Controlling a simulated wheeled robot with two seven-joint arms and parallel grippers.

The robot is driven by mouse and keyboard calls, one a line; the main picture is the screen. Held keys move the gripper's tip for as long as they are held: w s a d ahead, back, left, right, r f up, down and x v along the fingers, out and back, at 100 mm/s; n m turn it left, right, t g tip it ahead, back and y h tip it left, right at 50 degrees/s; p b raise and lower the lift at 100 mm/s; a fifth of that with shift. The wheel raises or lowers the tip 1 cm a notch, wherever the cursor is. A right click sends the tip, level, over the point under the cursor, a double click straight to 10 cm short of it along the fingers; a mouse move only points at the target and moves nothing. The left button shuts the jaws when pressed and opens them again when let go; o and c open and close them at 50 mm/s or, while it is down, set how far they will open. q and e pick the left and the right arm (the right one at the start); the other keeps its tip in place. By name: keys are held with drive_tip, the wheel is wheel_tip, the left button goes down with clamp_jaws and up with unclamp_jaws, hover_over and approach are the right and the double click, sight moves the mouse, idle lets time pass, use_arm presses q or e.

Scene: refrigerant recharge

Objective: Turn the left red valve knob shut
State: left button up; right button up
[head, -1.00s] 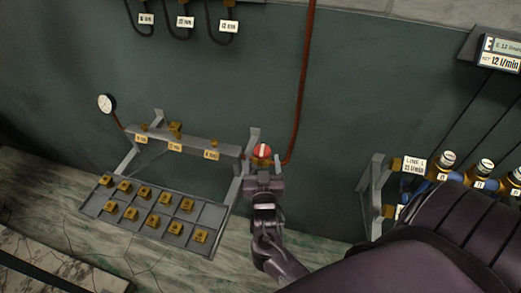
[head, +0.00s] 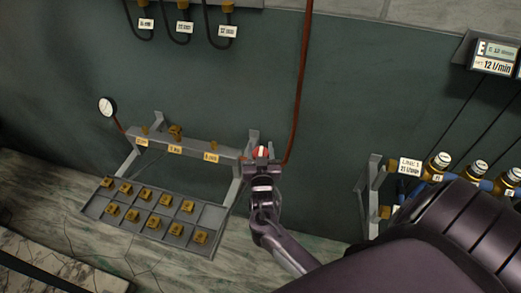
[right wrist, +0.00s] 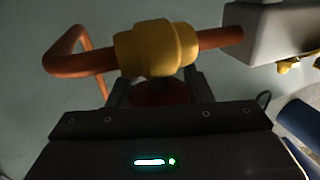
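The red valve knob (head: 261,151) with a white stripe sits on the copper pipe line at the right end of the grey rail. My right gripper (head: 262,161) reaches it from below and in front, with one finger on each side. In the right wrist view the dark red knob (right wrist: 160,93) lies between the two spread fingers, below the brass valve body (right wrist: 158,48). The fingers look open around the knob, with small gaps; firm contact is not visible. My left gripper is not in view.
A grey rail (head: 190,145) with labelled brass fittings and a gauge (head: 106,105) stands to the left. Below it is a tray (head: 208,217) of brass blocks. A copper pipe (head: 302,80) rises beside the knob. Brass valves (head: 437,165) with blue hoses are at the right.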

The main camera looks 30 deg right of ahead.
drive_tip(key=shift+c, duration=0.9)
drive_tip(key=shift+f+m+g+h+b, duration=0.1)
drive_tip(key=shift+m+g+h+b, duration=0.55)
drive_tip(key=shift+h, duration=0.25)
drive_tip(key=shift+d, duration=0.1)
drive_tip(key=o, duration=1)
